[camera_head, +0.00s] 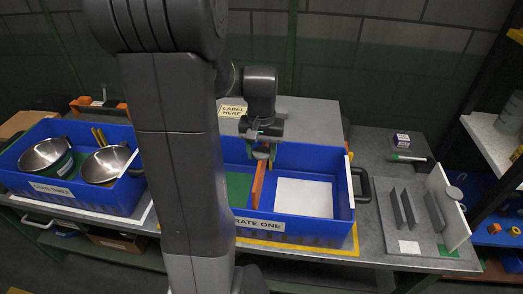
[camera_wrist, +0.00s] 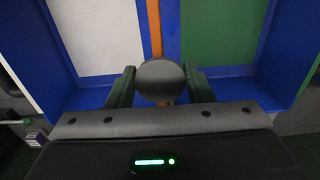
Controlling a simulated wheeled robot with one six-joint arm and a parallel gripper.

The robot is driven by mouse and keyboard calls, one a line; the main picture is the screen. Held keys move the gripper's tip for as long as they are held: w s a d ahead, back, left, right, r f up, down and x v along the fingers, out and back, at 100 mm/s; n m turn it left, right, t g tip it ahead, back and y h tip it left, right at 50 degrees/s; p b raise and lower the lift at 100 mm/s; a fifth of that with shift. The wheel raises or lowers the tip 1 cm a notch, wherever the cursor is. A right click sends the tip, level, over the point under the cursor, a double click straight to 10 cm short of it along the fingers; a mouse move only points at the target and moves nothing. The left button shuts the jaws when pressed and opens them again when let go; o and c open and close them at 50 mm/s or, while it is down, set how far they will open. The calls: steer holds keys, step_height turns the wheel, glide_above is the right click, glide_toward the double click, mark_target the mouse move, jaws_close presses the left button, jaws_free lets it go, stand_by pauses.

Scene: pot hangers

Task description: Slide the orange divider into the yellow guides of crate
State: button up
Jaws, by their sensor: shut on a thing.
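The blue crate labelled "CRATE ONE" (camera_head: 330,232) stands on the bench, partly hidden by my arm in the head view. The orange divider (camera_head: 257,186) stands on edge across it, between a green floor panel (camera_head: 238,188) and a white one (camera_head: 303,197). My gripper (camera_head: 262,152) is over the divider's far end, shut on it. In the wrist view the divider (camera_wrist: 155,28) runs away from between the fingers (camera_wrist: 160,95). A round grey part covers the grip there. I cannot make out the yellow guides or how deep the divider sits.
A second blue crate (camera_head: 70,195) with metal bowls (camera_head: 105,163) stands at the left. A black handle (camera_head: 362,185) sticks out at the crate's right end. Grey upright plates (camera_head: 409,210) and a white panel (camera_head: 447,205) stand further right. A label card (camera_head: 232,111) is behind.

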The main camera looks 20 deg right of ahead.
mark_target(262, 172)
steer(key=shift+f+b, duration=3.2)
steer(key=shift+f, duration=1.35)
steer(key=o, duration=1.3)
steer(key=shift+r, duration=0.1)
step_height(262, 172, up, 14)
steer(key=shift+f, duration=0.1)
step_height(262, 172, down, 14)
steer(key=shift+r, duration=0.3)
